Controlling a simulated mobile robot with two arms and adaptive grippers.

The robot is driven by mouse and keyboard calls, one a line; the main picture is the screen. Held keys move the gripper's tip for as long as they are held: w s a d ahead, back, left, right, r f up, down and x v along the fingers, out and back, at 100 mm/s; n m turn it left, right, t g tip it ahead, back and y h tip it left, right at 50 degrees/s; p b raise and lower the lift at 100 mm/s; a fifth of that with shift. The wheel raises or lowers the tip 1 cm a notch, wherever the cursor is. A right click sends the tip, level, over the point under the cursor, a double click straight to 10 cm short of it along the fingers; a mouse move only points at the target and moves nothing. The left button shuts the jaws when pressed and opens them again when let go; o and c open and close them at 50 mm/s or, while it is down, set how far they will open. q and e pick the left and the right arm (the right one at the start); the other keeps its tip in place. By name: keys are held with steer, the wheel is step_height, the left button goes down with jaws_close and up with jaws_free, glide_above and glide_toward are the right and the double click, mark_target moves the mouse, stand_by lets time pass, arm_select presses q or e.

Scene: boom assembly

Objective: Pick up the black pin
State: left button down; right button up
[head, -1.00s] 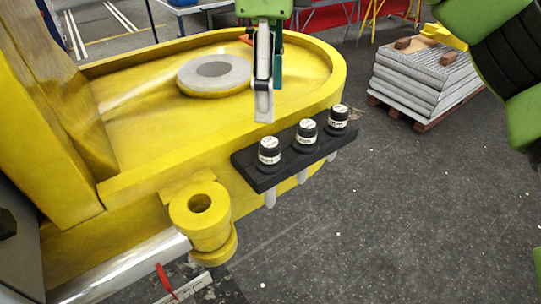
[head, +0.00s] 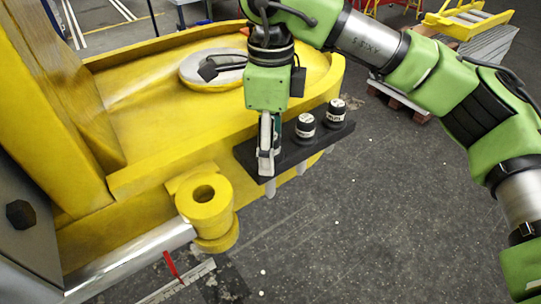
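Three black pins with white labels sit in a dark rack (head: 315,146) on the side of the yellow boom part. The middle pin (head: 306,126) and the right pin (head: 336,112) show clearly. The left pin's head is hidden behind my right gripper (head: 267,158); its pale shaft (head: 270,188) shows below the rack. My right gripper points down at the left pin's place, its fingers seen nearly edge-on. I cannot tell whether they are open or closed on the pin. My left gripper is not in view.
A yellow ring-shaped lug (head: 204,208) stands out left of the rack. A raised round grey disc (head: 205,65) lies on the yellow surface behind. A stack of grey slabs (head: 478,50) stands at the back right. The dark floor right of the rack is clear.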

jaws_close()
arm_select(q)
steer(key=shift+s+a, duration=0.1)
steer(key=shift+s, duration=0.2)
arm_select(e)
steer(key=shift+r, duration=0.1)
steer(key=shift+w+a+r+b, duration=0.1)
steer(key=shift+r+b, duration=0.2)
steer(key=shift+r, duration=0.45)
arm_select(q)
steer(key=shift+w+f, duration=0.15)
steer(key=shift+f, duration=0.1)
arm_select(e)
step_height(320, 180, up, 16)
steer(key=shift+r, duration=0.2)
